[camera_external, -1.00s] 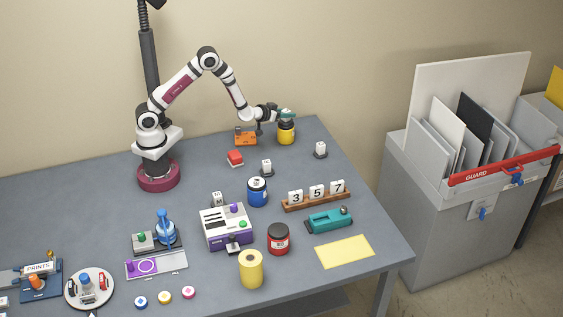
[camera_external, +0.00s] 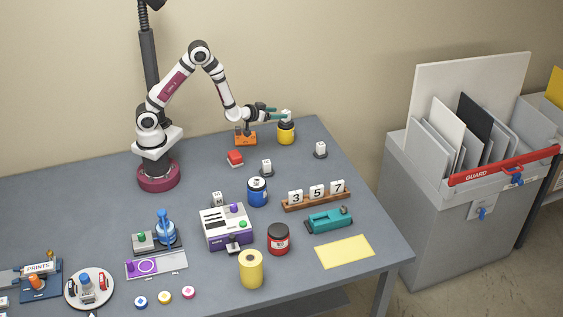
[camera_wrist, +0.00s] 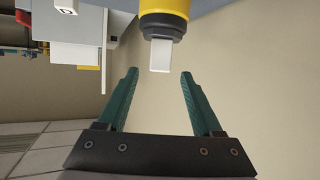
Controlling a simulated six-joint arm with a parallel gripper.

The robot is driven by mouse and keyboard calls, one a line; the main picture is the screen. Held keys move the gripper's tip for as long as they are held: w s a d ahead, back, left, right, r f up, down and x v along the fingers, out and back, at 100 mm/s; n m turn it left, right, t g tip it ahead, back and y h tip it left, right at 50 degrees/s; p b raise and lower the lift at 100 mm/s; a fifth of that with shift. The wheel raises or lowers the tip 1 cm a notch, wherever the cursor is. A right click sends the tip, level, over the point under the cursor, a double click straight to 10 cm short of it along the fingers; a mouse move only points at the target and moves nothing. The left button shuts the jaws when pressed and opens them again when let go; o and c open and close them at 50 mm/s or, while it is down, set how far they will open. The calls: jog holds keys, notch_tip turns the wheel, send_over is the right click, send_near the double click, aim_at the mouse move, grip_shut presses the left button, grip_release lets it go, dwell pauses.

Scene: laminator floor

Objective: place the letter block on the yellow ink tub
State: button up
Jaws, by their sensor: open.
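The white letter block (camera_external: 286,115) stands on the dark lid of the yellow ink tub (camera_external: 286,134) at the far back of the bench. No letter is legible on it from here. In the wrist view the block (camera_wrist: 161,56) rests against the tub's dark lid, with the yellow tub (camera_wrist: 163,13) seen upside down. My gripper (camera_external: 276,113) is open and empty, left of the block. In the wrist view its teal fingertips (camera_wrist: 159,73) are spread on either side of the block's line, apart from it.
An orange device (camera_external: 245,138) stands close left of the tub, below my wrist. A blue tub (camera_external: 257,192) and red tub (camera_external: 278,239) are farther forward.

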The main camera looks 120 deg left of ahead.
jog(key=w+d+r+m+t+h, duration=0.1)
jog(key=d+r+m+h, duration=0.3)
jog(key=d, duration=1)
jog(key=w+d+r+m+t+h, duration=0.15)
jog(key=d+m+h, duration=0.45)
jog(key=d, duration=0.9)
jog(key=s+d+r+m+g+h, duration=0.1)
jog(key=s+d+m+g+h, duration=0.1)
jog(key=s+d+m+g, duration=0.55)
jog(key=s+r+m+y, duration=0.1)
jog(key=s+r, duration=0.1)
jog(key=s, duration=1.1)
jog(key=shift+s+r+m, duration=0.2)
jog(key=shift+r+m, duration=0.05)
jog(key=shift+m, duration=0.1)
